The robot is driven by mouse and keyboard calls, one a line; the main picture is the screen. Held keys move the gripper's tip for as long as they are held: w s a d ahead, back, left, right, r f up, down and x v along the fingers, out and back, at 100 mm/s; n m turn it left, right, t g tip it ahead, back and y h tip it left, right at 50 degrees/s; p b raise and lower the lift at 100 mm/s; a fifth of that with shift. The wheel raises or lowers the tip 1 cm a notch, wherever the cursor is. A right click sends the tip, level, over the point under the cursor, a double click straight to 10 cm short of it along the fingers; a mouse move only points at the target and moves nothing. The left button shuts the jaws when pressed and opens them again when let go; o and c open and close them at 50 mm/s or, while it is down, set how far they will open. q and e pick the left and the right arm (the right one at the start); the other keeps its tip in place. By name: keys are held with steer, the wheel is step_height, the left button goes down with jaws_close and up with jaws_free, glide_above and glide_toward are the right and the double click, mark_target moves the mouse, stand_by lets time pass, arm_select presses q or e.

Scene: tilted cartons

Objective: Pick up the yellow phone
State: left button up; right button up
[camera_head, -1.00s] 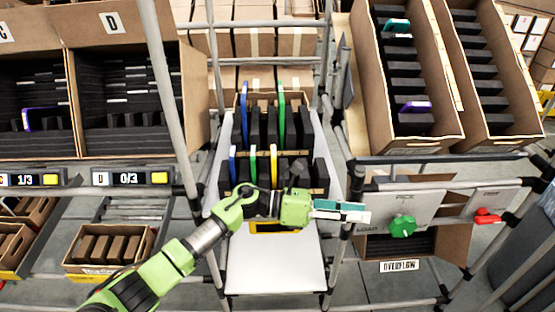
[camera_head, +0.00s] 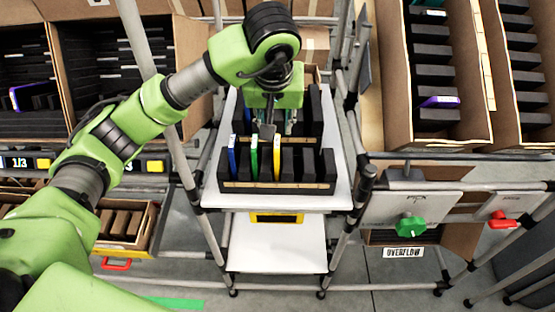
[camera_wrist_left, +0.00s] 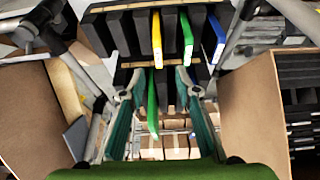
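The yellow phone (camera_head: 277,158) stands upright in the front row of a black slotted rack on the white shelf. It also shows in the left wrist view (camera_wrist_left: 157,40), in the row beyond my fingertips. A green phone (camera_head: 254,158) and a blue phone (camera_head: 232,158) stand to its left in the head view. My left gripper (camera_head: 272,122) is over the rack's back row, behind the yellow phone. In the left wrist view its fingers (camera_wrist_left: 153,88) are apart, with another green phone (camera_wrist_left: 152,108) between them. The right gripper is not in view.
Cardboard cartons with black slots stand at left and right; the right one (camera_head: 438,135) holds a purple phone (camera_head: 440,101). Metal posts flank the rack. A panel with a green knob (camera_head: 411,228) is at right. The lower white shelf (camera_head: 276,250) is largely clear.

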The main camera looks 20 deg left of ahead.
mark_target(277, 143)
arm_select(q)
steer(key=x, duration=0.4)
steer(key=shift+w+f+p, duration=0.15)
steer(key=shift+f+p, duration=0.15)
steer(key=shift+p, duration=0.1)
steer(key=shift+w+a+f, duration=0.1)
steer(key=shift+f, duration=0.15)
steer(key=shift+w+f+p, duration=0.1)
steer(key=shift+f+p, duration=0.25)
steer(key=shift+f, duration=0.05)
steer(key=p+x, duration=0.2)
steer(key=x, duration=0.2)
steer(key=shift+f, duration=0.3)
jaws_close()
